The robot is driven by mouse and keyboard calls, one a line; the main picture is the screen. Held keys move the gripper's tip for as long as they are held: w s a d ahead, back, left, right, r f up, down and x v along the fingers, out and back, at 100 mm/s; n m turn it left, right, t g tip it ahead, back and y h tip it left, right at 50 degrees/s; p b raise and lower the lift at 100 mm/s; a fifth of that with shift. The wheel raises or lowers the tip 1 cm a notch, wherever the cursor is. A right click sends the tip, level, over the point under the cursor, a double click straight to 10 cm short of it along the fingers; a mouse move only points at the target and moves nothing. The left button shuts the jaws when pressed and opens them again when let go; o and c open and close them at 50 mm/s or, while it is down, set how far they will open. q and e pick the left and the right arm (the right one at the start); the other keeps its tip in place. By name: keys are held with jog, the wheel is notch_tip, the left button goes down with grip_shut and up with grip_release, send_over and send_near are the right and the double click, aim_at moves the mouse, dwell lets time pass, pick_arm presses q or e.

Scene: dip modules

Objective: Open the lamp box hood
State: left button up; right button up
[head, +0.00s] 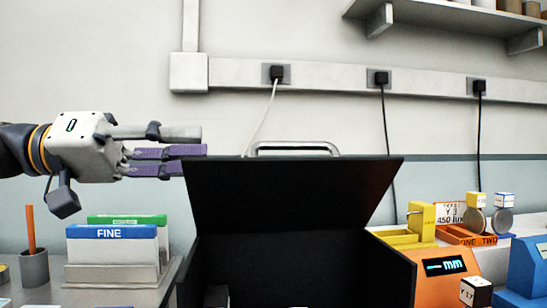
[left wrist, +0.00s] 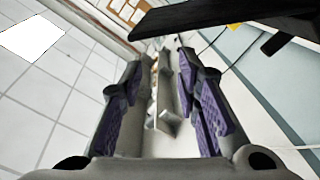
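The lamp box (head: 395,262) is a black box in the lower middle of the head view. Its black hood (head: 290,190) stands raised, tilted up at the back, with a silver handle (head: 295,147) along its top edge. The dark inside shows below. My left gripper (head: 196,160) is at the hood's upper left corner, its purple-padded fingers pointing right. Whether they touch the hood I cannot tell. In the left wrist view the fingers (left wrist: 167,60) are apart with nothing held, and a dark panel (left wrist: 225,18) crosses the top. My right gripper is not in view.
Left of the box stand a file holder (head: 112,275) with blue and green cards and a grey pencil cup (head: 34,268). On the right are an orange meter (head: 448,280), a yellow device (head: 420,220) and a blue device (head: 528,268). A shelf (head: 450,15) hangs upper right.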

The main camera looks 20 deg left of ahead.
aim_at(256, 147)
pick_arm(q)
jog(key=x, duration=1.2)
jog(key=shift+s, duration=0.15)
grip_shut()
